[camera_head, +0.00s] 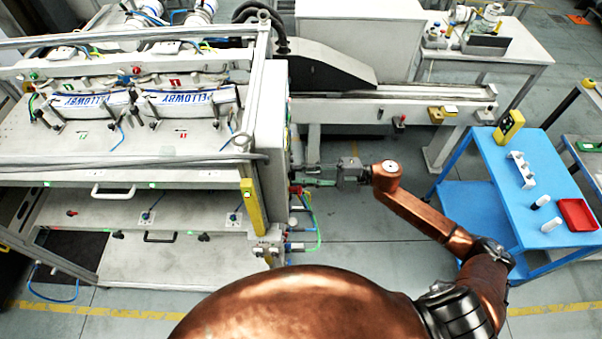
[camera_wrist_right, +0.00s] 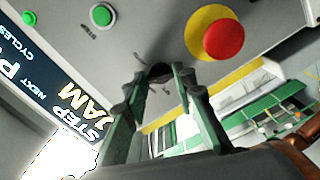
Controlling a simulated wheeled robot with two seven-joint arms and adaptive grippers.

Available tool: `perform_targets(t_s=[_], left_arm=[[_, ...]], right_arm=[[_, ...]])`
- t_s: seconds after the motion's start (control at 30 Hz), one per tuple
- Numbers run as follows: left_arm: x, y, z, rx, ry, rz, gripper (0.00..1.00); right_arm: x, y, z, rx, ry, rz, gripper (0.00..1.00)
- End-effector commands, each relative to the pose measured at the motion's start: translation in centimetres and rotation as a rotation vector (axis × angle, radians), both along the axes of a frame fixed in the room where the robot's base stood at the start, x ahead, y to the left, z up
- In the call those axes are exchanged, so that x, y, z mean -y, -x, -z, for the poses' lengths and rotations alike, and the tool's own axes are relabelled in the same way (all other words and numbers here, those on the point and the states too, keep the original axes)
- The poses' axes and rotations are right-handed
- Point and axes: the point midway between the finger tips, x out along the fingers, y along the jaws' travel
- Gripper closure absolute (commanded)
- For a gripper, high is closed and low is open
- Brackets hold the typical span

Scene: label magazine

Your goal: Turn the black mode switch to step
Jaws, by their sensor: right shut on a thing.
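The black mode switch (camera_wrist_right: 160,70) is a small dark knob on a grey control panel (camera_wrist_right: 140,38) in the right wrist view. The fingertips of my right gripper (camera_wrist_right: 160,82) are closed around it from both sides and hide part of it. Which mode it points to cannot be read. In the head view my right gripper (camera_head: 298,178) reaches from the right to the side of the label machine; the switch is hidden there. My left gripper is not in view.
A red emergency button (camera_wrist_right: 223,39) on a yellow ring sits close right of the switch. Green buttons (camera_wrist_right: 102,16) and a dark screen (camera_wrist_right: 45,85) with STEP and JAM lettering are to the left. A blue cart (camera_head: 482,170) stands at the right; open floor lies between.

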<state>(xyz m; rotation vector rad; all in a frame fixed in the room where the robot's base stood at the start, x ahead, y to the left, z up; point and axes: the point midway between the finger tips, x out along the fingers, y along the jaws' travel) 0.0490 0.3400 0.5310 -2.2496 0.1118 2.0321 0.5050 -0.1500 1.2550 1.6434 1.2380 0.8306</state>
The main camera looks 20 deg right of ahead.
Motion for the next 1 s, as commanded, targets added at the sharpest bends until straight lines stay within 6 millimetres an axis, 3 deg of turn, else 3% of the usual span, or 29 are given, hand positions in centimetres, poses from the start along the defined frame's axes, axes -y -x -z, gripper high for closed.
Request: perform_targets(t_s=[0.37, 0.4, 0.6, 1.0], left_arm=[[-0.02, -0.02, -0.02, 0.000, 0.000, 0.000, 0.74], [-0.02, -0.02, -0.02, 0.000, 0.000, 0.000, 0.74], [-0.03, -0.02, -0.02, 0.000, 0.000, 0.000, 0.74], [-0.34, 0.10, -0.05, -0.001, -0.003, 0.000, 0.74]], right_arm=[[0.06, -0.07, 0.02, -0.004, -0.001, 0.002, 0.99], [0.06, -0.07, 0.02, -0.004, -0.001, 0.002, 0.74], [0.03, -0.05, 0.02, -0.004, -0.001, 0.001, 0.60], [0.57, 0.14, 0.07, -0.005, -0.001, 0.001, 0.58]])
